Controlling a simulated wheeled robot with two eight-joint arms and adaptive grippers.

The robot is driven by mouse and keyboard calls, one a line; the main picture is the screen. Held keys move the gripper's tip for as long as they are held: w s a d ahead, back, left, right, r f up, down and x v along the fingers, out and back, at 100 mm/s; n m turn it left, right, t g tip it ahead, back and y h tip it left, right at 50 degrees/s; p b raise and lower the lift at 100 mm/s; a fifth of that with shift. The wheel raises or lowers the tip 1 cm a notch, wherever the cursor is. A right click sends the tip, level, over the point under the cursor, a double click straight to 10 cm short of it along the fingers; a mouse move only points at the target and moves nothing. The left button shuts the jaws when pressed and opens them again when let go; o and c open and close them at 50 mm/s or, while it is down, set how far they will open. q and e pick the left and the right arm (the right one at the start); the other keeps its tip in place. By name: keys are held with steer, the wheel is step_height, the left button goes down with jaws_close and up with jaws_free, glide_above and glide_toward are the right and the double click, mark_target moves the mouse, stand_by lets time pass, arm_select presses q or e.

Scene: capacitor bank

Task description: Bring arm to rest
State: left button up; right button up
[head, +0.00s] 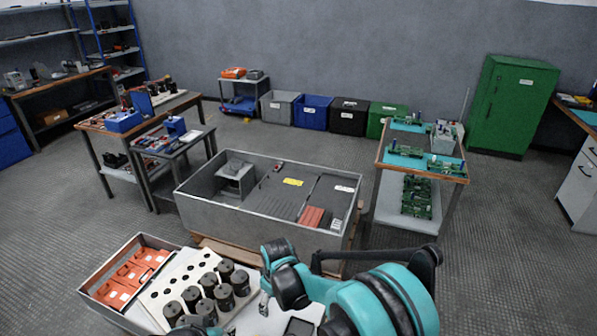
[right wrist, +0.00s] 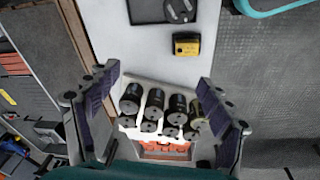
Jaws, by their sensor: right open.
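My right arm (head: 385,300), teal and black, reaches in from the bottom right of the head view. My right gripper (head: 265,298) is partly hidden behind its own arm links there, just right of the black capacitors (head: 208,290). In the right wrist view my right gripper (right wrist: 160,105) is open, its two purple-grey fingers wide apart with nothing held. The capacitors (right wrist: 160,108) stand in rows in a white holder beyond the fingers. I cannot make out my left gripper.
Orange parts lie in a tray (head: 85,290) left of the white holder (head: 160,297). A yellow-and-black device (right wrist: 186,44) lies on the light worktop (right wrist: 140,58). A large grey open cabinet (head: 255,218) stands beyond. A bench with green circuit boards (head: 420,152) is at the right.

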steer(key=s+d+r+m+t, duration=0.1)
steer(key=s+d+r+m, duration=0.2)
steer(key=d+r, duration=0.4)
steer(key=s+d+r+m+t, duration=0.2)
steer(key=s+d+r, duration=0.2)
steer(key=d+r, duration=0.35)
steer(key=s+d+r+m+t, duration=0.2)
steer(key=s+d+m, duration=0.3)
steer(key=s+d, duration=0.5)
steer(key=shift+s+r+m+t+h, duration=0.4)
steer(key=shift+s, duration=0.7)
